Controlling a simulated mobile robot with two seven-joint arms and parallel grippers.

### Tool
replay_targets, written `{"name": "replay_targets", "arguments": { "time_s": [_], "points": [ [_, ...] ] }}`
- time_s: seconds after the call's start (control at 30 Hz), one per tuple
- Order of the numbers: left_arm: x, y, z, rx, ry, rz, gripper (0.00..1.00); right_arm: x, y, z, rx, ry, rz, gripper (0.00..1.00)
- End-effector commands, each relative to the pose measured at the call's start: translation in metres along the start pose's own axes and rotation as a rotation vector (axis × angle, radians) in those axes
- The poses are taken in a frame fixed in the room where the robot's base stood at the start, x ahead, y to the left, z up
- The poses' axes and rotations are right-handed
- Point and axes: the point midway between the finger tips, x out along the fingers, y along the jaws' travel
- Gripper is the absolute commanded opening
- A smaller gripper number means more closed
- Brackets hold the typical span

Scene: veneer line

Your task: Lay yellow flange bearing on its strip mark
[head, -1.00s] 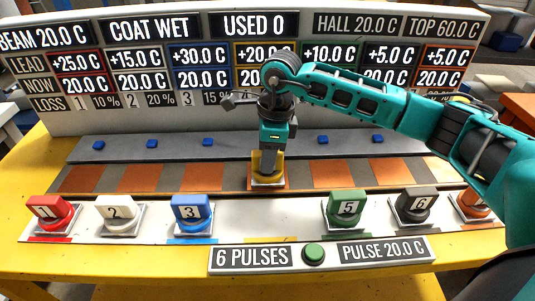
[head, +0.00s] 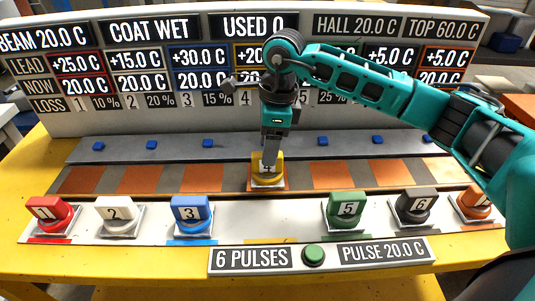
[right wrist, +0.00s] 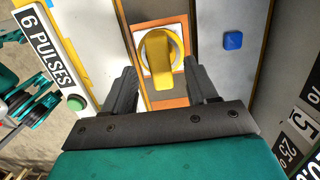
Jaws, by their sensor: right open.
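The yellow flange bearing (head: 267,172), labelled 4, stands upright on an orange mark of the brown strip, in line with the gap between bearings 3 and 5. In the right wrist view the bearing (right wrist: 160,52) sits on a pale square plate inside an orange square with a yellow edge. My right gripper (head: 269,150) is right above the bearing, pointing down. In the right wrist view its two fingers (right wrist: 163,85) are apart, one to each side, with nothing between them gripped. My left gripper is not in view.
Red bearing 1 (head: 49,213), white 2 (head: 118,213), blue 3 (head: 191,212), green 5 (head: 344,207) and black 6 (head: 415,204) stand along the front white rail. A green button (head: 313,254) is at the front. The display board (head: 150,120) stands behind.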

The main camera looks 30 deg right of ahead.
Motion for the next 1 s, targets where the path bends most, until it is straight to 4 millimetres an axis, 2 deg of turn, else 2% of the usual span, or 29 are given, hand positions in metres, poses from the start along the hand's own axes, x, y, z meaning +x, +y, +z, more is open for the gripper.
{"name": "replay_targets", "arguments": {
  "time_s": [0.03,0.2,0.4,0.57,1.0],
  "points": [
    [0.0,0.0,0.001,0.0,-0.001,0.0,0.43,-0.013,-0.001,0.0,0.0,-0.003,-0.005,0.58],
    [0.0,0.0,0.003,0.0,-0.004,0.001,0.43,-0.049,-0.001,0.0,0.001,-0.002,-0.004,0.58],
    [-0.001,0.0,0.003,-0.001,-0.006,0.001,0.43,-0.076,0.0,0.0,0.001,-0.001,-0.002,0.58],
    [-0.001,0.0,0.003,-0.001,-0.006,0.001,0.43,-0.084,0.0,0.0,0.001,-0.001,-0.001,0.58],
    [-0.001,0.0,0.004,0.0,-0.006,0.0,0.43,-0.084,0.0,0.0,0.001,0.0,0.0,0.58]
  ]
}}
